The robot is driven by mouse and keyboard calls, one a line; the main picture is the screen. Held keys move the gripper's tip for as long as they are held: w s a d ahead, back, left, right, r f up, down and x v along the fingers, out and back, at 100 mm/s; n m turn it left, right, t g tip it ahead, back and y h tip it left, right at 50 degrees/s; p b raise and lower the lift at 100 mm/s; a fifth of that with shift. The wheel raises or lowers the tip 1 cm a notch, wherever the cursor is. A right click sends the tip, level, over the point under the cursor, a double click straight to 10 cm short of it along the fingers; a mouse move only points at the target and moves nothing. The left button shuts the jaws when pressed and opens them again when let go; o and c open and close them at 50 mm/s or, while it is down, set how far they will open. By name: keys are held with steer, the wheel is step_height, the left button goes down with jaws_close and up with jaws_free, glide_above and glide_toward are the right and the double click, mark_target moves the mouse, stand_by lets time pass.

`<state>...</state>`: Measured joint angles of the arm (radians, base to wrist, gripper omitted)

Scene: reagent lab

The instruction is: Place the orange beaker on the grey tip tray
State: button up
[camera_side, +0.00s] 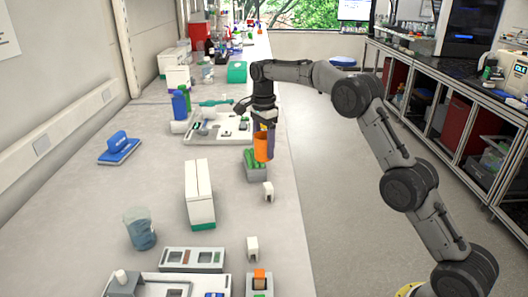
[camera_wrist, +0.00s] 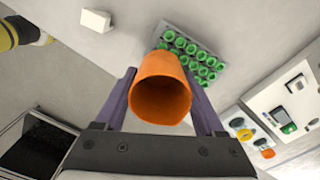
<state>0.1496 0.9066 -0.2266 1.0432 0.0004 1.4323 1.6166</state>
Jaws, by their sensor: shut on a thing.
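The orange beaker (camera_side: 262,148) is held upright between the purple fingers of my gripper (camera_side: 264,127). In the wrist view the beaker (camera_wrist: 160,92) shows its open mouth, and the gripper's fingers (camera_wrist: 160,76) close on it from both sides. The grey tip tray (camera_side: 257,176), filled with green tips, sits on the bench just under the beaker. In the wrist view the tray (camera_wrist: 197,43) shows beyond the beaker, which hides its near left part. I cannot tell whether the beaker's base touches the tips.
A small white block (camera_side: 268,191) stands close to the tray. A tall white box (camera_side: 199,193) stands to its left in front, and a white tray of tools (camera_side: 196,138) lies behind. A glass beaker of blue liquid (camera_side: 140,229) is nearer the camera. The bench edge is just right.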

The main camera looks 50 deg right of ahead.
steer(key=shift+f, duration=1.05)
steer(key=shift+f, duration=0.15)
steer(key=o, duration=1.5)
steer(key=shift+r, duration=6.15)
